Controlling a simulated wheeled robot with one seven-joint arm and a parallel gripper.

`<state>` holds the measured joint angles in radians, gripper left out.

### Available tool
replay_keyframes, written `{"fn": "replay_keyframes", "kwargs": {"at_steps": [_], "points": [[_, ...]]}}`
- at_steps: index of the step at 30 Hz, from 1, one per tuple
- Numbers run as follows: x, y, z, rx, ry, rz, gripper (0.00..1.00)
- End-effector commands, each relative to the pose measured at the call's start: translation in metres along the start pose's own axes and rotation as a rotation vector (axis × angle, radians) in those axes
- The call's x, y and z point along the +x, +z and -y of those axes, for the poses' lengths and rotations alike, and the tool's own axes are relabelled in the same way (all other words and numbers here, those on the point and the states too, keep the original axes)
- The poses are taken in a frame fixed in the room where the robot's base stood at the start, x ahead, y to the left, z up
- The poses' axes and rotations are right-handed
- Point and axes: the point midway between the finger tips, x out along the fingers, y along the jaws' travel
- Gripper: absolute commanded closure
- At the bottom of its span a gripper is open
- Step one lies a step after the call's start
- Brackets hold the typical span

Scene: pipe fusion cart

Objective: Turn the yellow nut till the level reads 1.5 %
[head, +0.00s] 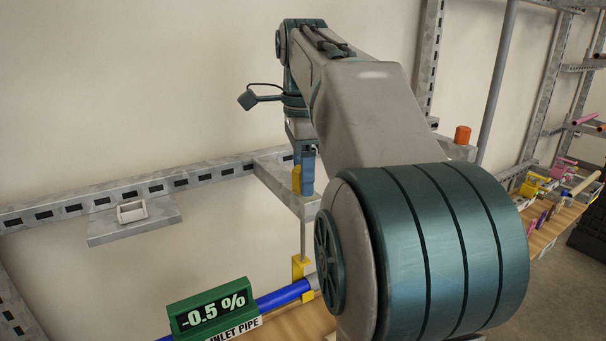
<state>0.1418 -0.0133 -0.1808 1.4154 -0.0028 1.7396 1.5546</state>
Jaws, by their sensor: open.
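A green level display (212,309) at the bottom left reads -0.5 %. It sits at a blue pipe (283,297), above a white "INLET PIPE" label (235,330). A yellow clamp (300,267) holds the pipe and hangs on a thin vertical rod (303,238) from a grey bracket. A yellow piece, seemingly the nut (296,179), shows at the bracket above the rod. My gripper (305,184) points down there, its blue finger just right of the yellow piece and partly covering it. The jaws are open. Whether they straddle the nut or touch it cannot be told.
The grey bracket (270,172) juts from a slotted wall rail (70,207). A small shelf (130,226) with a white holder is at left. An orange cylinder (462,135) stands right of my arm. Colourful fittings and racks fill the far right. My arm hides the middle.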

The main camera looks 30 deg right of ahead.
Motion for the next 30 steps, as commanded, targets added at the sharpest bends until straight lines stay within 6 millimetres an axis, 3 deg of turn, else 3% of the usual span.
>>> {"fn": "replay_keyframes", "kwargs": {"at_steps": [9, 14, 15, 30], "points": [[0.0032, 0.0002, 0.0001, -0.001, -0.001, 0.0, 0.48], [0.0031, 0.0002, 0.0001, -0.001, -0.001, 0.0, 0.9], [0.0031, 0.0002, 0.0, -0.001, 0.0, 0.0, 0.93], [0.0013, 0.0001, 0.0, -0.119, 0.001, 0.001, 0.93]]}}
